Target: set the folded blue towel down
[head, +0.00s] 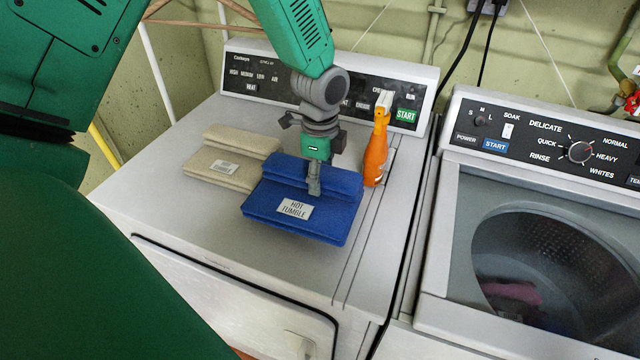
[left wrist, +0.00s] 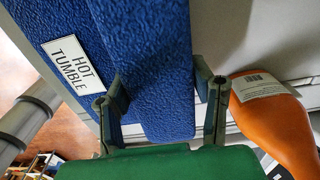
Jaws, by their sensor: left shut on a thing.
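The folded blue towel (head: 300,209) with a white "HOT TUMBLE" label is at the dryer top (head: 180,228) in the head view. My left gripper (head: 315,186) comes down on the towel's back fold and is shut on it. In the left wrist view the blue towel (left wrist: 155,70) lies between the two fingers of the left gripper (left wrist: 162,105). Whether the towel's underside touches the dryer top cannot be told. My right gripper is not in view.
A folded beige towel (head: 222,168) lies just left of the blue one. An orange bottle (head: 376,155) stands close on the right, also seen in the left wrist view (left wrist: 275,125). An open washer (head: 440,265) is further right. The dryer's front top is clear.

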